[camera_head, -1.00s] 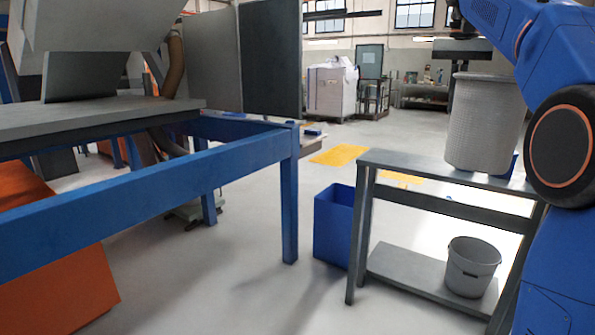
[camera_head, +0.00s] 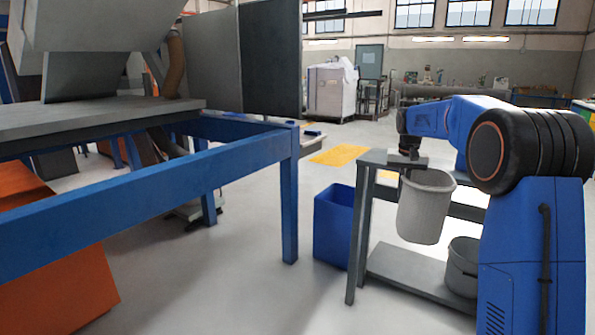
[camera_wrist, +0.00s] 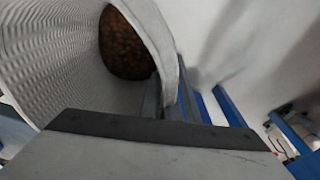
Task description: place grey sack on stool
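The grey sack (camera_head: 425,210) is a light, ribbed, tub-like bag, slightly tilted, in the head view. My gripper (camera_head: 408,163) is at its upper left rim and appears shut on it. The sack hangs in front of the grey metal stand (camera_head: 376,157), its bottom clear of the floor. In the wrist view the sack (camera_wrist: 60,50) fills the upper left, with brown contents (camera_wrist: 125,45) inside. The gripper's fingertips are hidden in both views. I see nothing plainly shaped like a stool; I cannot tell whether the grey stand is it.
A grey bucket (camera_head: 461,268) sits on the stand's lower shelf (camera_head: 405,272), partly behind my arm. A blue bin (camera_head: 333,225) stands left of the stand. A blue frame (camera_head: 290,195) and orange panel (camera_head: 55,270) fill the left. The floor between is clear.

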